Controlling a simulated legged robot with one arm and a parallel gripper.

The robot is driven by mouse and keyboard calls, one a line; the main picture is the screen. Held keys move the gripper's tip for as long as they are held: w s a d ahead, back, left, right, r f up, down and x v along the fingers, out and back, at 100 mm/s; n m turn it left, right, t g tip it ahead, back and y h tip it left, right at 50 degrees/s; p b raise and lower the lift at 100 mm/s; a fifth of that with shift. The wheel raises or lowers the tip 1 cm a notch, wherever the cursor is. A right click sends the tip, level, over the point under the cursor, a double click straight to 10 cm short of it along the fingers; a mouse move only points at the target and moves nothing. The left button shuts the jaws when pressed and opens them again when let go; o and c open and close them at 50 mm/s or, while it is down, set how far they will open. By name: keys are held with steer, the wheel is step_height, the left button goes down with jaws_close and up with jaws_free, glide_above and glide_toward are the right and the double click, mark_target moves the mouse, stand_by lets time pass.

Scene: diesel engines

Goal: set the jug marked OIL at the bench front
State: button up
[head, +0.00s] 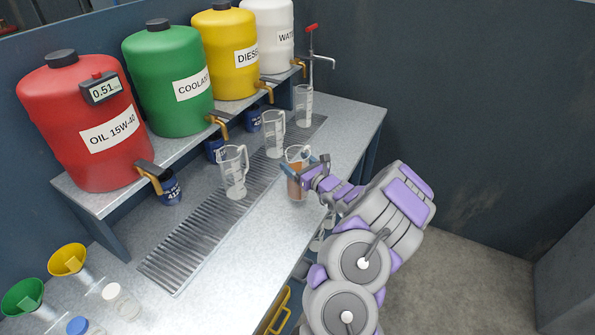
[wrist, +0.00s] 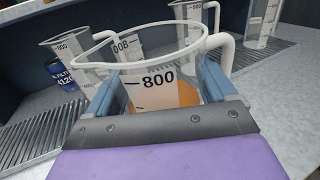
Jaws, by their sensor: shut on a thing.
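A clear measuring jug (head: 297,183) with orange-brown liquid stands on or just above the front part of the metal bench (head: 215,267); I cannot tell whether it touches. My gripper (head: 304,168) is shut on this jug. In the wrist view my gripper (wrist: 150,105) has a finger on each side of the jug (wrist: 160,62), which shows an 800 mark, a white handle at right and the liquid inside. The jug looks upright. No OIL marking is readable on it. My gripper hides its lower part in the wrist view.
Clear jugs (head: 235,175), (head: 273,135) and (head: 304,105) stand along the drain grate (head: 200,238). Behind are drums: red OIL (head: 75,125), green COOLANT (head: 165,80), yellow DIESEL (head: 225,50) and white WATER (head: 268,35). Funnels (head: 68,260) are at left. The front strip left of my gripper is clear.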

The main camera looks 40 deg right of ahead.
step_height(320, 180, down, 3)
steer(key=shift+r+b, duration=0.1)
steer(key=shift+b, duration=0.25)
steer(key=o, duration=1.9)
steer(key=shift+c, duration=0.2)
steer(key=shift+s+d, duration=0.1)
steer(key=shift+s, duration=0.05)
steer(key=s+p, duration=0.2)
steer(key=s, duration=1)
steer(key=shift+w, duration=0.1)
